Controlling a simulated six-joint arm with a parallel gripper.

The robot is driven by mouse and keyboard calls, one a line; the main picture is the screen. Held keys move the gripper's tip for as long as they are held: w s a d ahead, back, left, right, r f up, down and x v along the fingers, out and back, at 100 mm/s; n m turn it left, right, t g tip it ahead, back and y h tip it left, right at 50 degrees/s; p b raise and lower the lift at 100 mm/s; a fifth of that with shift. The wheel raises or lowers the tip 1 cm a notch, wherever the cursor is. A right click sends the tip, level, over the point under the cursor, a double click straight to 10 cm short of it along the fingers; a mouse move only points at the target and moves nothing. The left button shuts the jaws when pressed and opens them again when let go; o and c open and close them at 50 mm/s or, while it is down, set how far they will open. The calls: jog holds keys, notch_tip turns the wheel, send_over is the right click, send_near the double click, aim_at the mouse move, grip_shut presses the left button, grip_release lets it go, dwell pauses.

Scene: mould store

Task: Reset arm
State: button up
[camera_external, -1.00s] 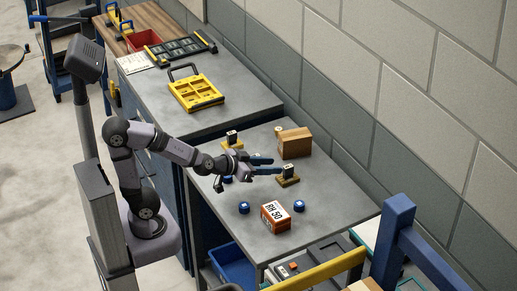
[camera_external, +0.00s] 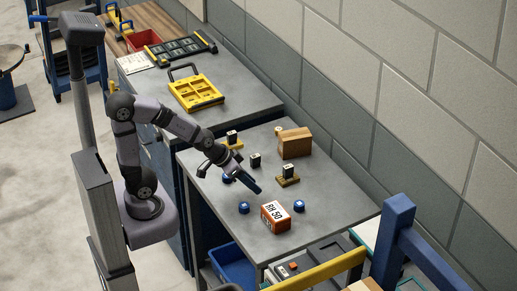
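My gripper (camera_external: 252,185) hangs over the near table, its dark blue fingers pointing down and to the right. The fingers overlap from this side, so the gap between them does not show, and nothing is seen in them. A small black-and-white block (camera_external: 255,160) stands on the table just behind the gripper. Similar blocks stand on yellow bases, one at the back left (camera_external: 232,137) and one to the right (camera_external: 288,172). A blue round piece (camera_external: 227,179) is partly hidden beside the gripper.
Two blue round pieces (camera_external: 244,207) (camera_external: 299,206) and an orange-and-white box marked RH 50 (camera_external: 275,216) are at the front. A brown wooden block (camera_external: 295,143) stands at the back. A yellow tray (camera_external: 196,92) lies on the farther bench. A blue rail frame (camera_external: 398,215) is at right.

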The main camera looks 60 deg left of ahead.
jog(key=s+a+g+p, duration=0.2)
jog(key=s, duration=0.2)
jog(key=s+a+r+g+y+p, duration=0.1)
jog(key=s+a+g+p, duration=0.1)
jog(key=s, duration=0.2)
jog(key=s+a+n+g+p, duration=0.1)
jog(key=s+a+g+p, duration=0.1)
jog(key=s, duration=0.3)
jog(key=shift+s+a+r+g+y, duration=0.1)
jog(key=shift+a+r+g+y, duration=0.3)
jog(key=shift+g, duration=0.1)
jog(key=shift+o, duration=1.1)
jog(key=shift+s+f, duration=0.1)
jog(key=o, duration=1.1)
jog(key=shift+c, duration=0.2)
jog(key=o, duration=0.4)
jog(key=shift+r+p, duration=0.3)
jog(key=s+d+r+m+g+p, duration=0.15)
jog(key=d+r+p, duration=0.25)
jog(key=r+p, duration=0.5)
jog(key=w+d+r+n+t+p, duration=0.1)
jog(key=w+d+r+p, duration=0.4)
jog(key=w+d+p, duration=0.2)
jog(key=shift+w+d+r+p, duration=0.35)
jog(key=shift+w+d+p, duration=0.1)
jog(key=shift+w, duration=0.8)
jog(key=shift+n+t, duration=0.25)
